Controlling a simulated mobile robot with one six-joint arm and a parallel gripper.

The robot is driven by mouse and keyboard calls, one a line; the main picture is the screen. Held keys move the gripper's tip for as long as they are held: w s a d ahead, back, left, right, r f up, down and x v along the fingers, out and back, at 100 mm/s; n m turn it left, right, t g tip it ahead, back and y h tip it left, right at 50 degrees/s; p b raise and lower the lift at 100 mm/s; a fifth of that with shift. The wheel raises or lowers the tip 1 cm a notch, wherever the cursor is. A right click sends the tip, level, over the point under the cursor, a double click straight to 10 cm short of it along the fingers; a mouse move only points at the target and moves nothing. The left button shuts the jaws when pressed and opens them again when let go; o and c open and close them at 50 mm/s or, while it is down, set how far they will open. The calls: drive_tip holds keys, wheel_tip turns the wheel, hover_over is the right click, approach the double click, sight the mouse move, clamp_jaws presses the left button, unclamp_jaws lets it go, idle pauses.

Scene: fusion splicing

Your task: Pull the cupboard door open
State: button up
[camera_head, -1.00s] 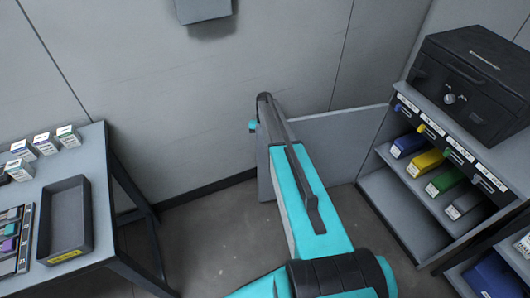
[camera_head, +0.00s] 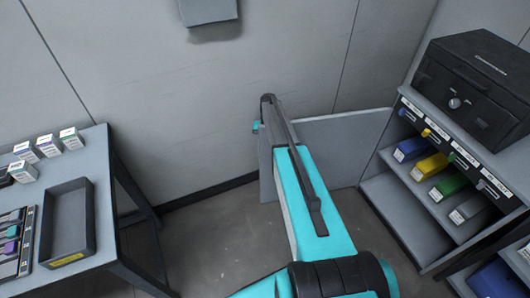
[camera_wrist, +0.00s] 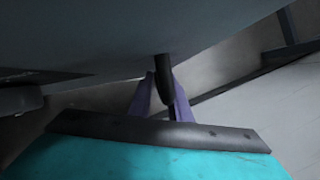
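The cupboard (camera_head: 378,212) stands at the right with its front open and its shelves showing. Its grey door (camera_head: 345,140) is swung out to the left of the opening, partly hidden behind my arm. In the wrist view the door (camera_wrist: 110,35) is a large grey panel overhead. A dark handle (camera_wrist: 163,68) hangs down from it between the two purple fingers of my gripper (camera_wrist: 162,84). The fingers are close around the handle and look shut on it. In the head view my arm hides the handle and the fingers.
A black box (camera_head: 470,85) stands on top of the cupboard. Blue, yellow, green and grey bins (camera_head: 431,165) fill a shelf. At the left is a table (camera_head: 98,190) with a dark tray (camera_head: 68,232) and small boxes. The floor (camera_head: 215,235) between is clear; a wall lies behind.

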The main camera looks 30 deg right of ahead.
drive_tip(key=shift+r, duration=0.1)
drive_tip(key=b+v, duration=0.1)
drive_tip(key=v, duration=1.2)
drive_tip(key=shift+r, duration=0.3)
drive_tip(key=shift+w, duration=0.15)
